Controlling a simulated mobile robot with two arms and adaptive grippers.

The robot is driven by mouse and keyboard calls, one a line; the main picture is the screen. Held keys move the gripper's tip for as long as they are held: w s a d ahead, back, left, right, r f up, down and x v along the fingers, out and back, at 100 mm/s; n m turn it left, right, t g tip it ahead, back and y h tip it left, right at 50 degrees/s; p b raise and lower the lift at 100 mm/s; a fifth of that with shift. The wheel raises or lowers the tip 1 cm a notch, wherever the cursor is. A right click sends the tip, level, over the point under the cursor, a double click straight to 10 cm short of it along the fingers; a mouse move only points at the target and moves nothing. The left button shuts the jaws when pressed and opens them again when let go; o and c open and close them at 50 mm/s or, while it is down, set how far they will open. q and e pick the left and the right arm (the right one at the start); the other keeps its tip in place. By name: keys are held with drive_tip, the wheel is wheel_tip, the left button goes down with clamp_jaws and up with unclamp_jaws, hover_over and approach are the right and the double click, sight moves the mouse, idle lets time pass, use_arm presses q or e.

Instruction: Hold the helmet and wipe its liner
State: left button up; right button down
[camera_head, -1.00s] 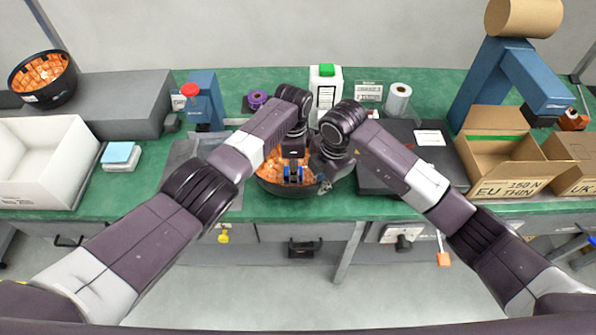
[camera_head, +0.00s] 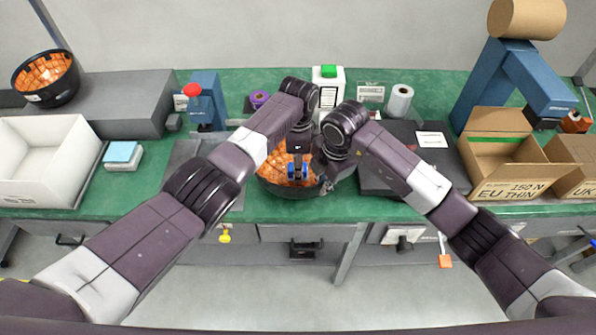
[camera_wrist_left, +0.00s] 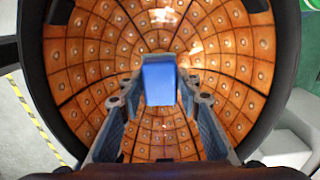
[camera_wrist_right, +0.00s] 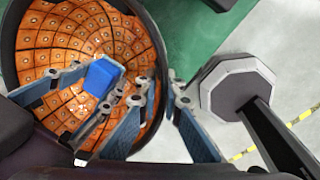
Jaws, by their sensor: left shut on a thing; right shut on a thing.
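The black helmet (camera_head: 273,187) rests open side up on the bench, its orange studded liner (camera_head: 268,162) facing up. The liner fills much of the left wrist view (camera_wrist_left: 85,60) and also shows in the right wrist view (camera_wrist_right: 50,45). My left gripper (camera_head: 298,172) is inside the bowl, shut on a blue wiping pad (camera_wrist_left: 159,82) held against or just over the liner; contact is hard to tell. The pad also shows in the right wrist view (camera_wrist_right: 102,77). My right gripper (camera_wrist_right: 166,92) is shut on the helmet's right rim, one finger inside and one outside.
A second black helmet (camera_head: 60,92) with an orange liner sits on a grey block at the far left. A white bin (camera_head: 40,165), a pad stack (camera_head: 122,152), a green-capped container (camera_head: 328,95), a dark flat case (camera_head: 385,180) and an open carton (camera_head: 500,165) surround the work area.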

use_arm(q)
wheel_tip(320, 180, up, 12)
idle(0.9)
drive_tip(key=shift+f, duration=0.1)
use_arm(e)
drive_tip(key=c, duration=2)
unclamp_jaws()
drive_tip(key=r, duration=0.4)
drive_tip(key=s+r, duration=0.1)
drive_tip(key=r, duration=0.3)
drive_tip(key=d+r, duration=0.1)
drive_tip(key=r, duration=0.2)
drive_tip(key=shift+s+r, duration=0.3)
drive_tip(key=shift+r, duration=0.1)
use_arm(q)
drive_tip(key=shift+s, duration=0.1)
